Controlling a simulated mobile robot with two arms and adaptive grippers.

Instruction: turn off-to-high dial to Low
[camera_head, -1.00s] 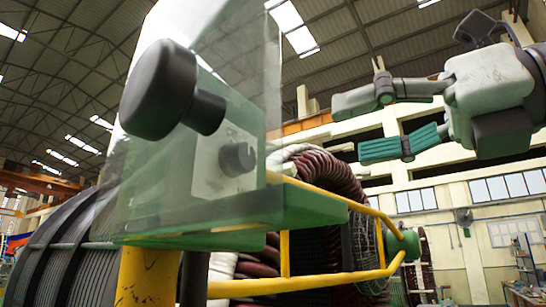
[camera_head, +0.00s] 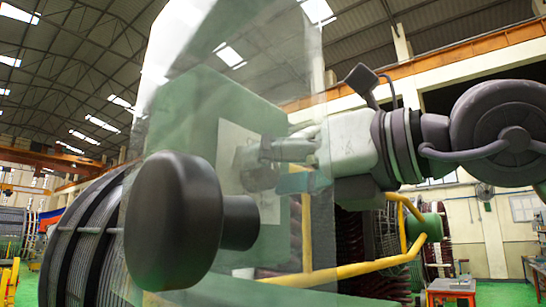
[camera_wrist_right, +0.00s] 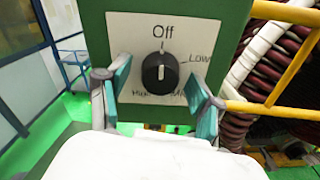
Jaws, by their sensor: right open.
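The off-to-high dial (camera_wrist_right: 160,73) is a round black knob on a white label plate (camera_wrist_right: 205,37). "Off" is printed above it and "LOW" at its upper right; the lower words are partly covered. Its white mark looks upright, towards Off. The plate sits on a green box (camera_head: 190,105). My right gripper (camera_wrist_right: 156,76) is open, its teal-padded fingers on either side of the dial; contact cannot be told. In the head view my right gripper (camera_head: 290,165) is seen through clear material and largely hides the dial. My left gripper is not in view.
A large black knob (camera_head: 175,222) stands close in the foreground, by a clear panel (camera_head: 295,60) in front of the green box. A yellow rail (camera_head: 360,267) runs below my right gripper. Dark red coils (camera_wrist_right: 290,75) lie to the right of the box.

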